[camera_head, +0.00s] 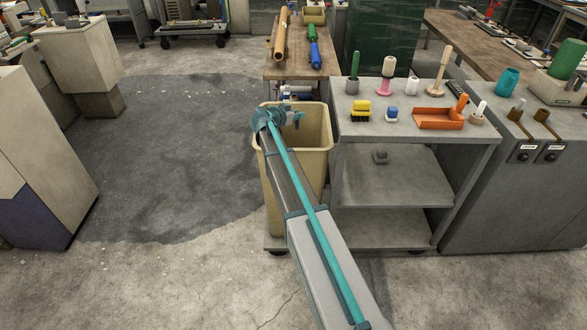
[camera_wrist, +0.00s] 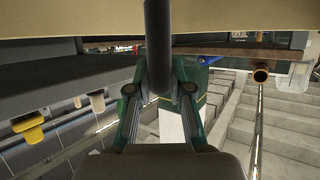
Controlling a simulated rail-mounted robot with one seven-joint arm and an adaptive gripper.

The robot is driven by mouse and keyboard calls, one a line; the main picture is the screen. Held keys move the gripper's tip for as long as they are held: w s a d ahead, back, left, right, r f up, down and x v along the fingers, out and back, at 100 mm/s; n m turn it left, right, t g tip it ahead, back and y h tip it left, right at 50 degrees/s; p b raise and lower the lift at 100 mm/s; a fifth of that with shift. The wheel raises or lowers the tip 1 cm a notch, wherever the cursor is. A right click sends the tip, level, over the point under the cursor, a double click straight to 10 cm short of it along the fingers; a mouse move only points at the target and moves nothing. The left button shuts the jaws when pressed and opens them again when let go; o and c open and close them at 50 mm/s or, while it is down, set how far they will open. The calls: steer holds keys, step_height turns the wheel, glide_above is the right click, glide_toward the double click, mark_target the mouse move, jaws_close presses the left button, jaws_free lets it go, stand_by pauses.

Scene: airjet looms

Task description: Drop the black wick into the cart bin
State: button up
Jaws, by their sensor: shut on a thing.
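The beige cart bin (camera_head: 313,170) stands in the middle of the head view, left of the grey shelf unit. My gripper (camera_head: 288,115) is at the bin's mouth, with my arm reaching over the near rim. In the wrist view my gripper (camera_wrist: 159,75) has its green fingers closed around the black wick (camera_wrist: 157,35), a dark rod running up between them. A beige surface (camera_wrist: 60,22), apparently the bin, crosses the top of the wrist view behind the wick. The wick cannot be made out in the head view, and its far end is out of sight.
The grey shelf unit (camera_head: 350,130) right of the bin carries a yellow block (camera_head: 361,109), an orange tray (camera_head: 440,118) and several tools. A wooden table (camera_head: 290,68) with coloured rolls stands behind the bin. Open floor (camera_head: 160,150) lies to the left.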

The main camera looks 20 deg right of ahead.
steer(key=shift+f, duration=0.5)
steer(key=o, duration=0.9)
step_height(320, 180, up, 10)
stand_by(0.3)
